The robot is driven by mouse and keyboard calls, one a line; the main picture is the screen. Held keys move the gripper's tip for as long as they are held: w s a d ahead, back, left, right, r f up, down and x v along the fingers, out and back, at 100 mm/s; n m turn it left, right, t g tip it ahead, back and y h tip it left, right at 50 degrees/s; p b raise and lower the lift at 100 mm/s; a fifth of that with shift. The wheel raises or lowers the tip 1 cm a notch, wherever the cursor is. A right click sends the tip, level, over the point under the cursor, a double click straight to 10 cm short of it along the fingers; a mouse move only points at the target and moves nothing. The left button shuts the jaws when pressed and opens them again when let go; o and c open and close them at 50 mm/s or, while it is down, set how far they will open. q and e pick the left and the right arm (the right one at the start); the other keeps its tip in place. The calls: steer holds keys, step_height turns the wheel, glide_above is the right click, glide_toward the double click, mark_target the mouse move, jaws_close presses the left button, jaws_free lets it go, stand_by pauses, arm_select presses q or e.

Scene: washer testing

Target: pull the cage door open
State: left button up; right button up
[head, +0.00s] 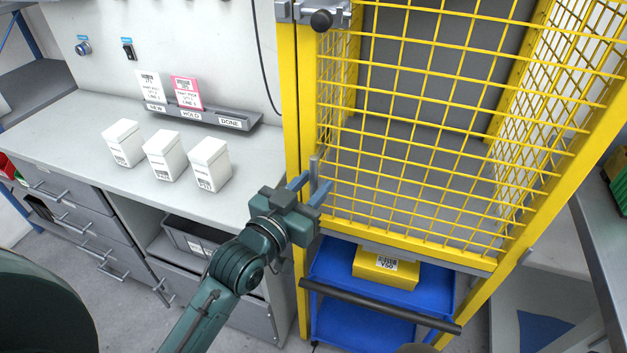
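The cage door (440,150) is a yellow wire-mesh panel at the right of the head view. It looks shut against the yellow cage post (291,90). A grey upright door handle (314,168) is on its lower left edge. My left gripper (314,184) is at the handle, with its two blue fingers apart on either side of it. The fingers look open; I cannot tell whether either one touches the handle. My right gripper is not in view.
A blue cart (330,262) with a dark push bar (375,306) and a yellow box (386,268) stands below the door. A workbench (75,150) with several white boxes is at the left. A black knob (321,19) is at the upper post.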

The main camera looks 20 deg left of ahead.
arm_select(q)
steer(key=shift+w+d, duration=0.15)
steer(key=shift+w, duration=0.25)
jaws_close()
stand_by(0.4)
